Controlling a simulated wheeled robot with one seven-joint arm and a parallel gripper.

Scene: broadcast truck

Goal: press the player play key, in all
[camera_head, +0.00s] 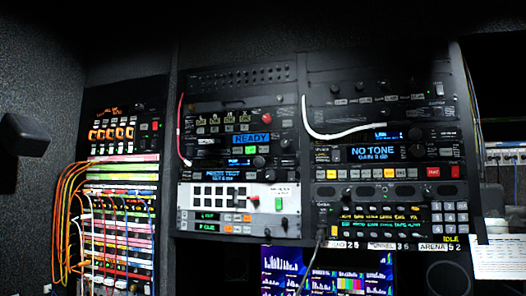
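Two stacked rack modules with small green displays, the upper display (207,216) and the lower display (207,227), sit low in the middle rack. The lower one seems to read CUE. They look like player decks, but I cannot be sure. Small orange and white keys (237,229) sit right of the displays. The key markings are too small to read, so I cannot tell which is play. My gripper is not recognisable in this view, and nothing is seen touching the keys.
A white panel with black keys (225,191) sits directly above. A NO TONE unit (374,152) is in the right rack. Orange cables (62,215) hang at the left patch rack; a white cable (335,136) loops in front. A dark blocky shape (22,145) intrudes at far left.

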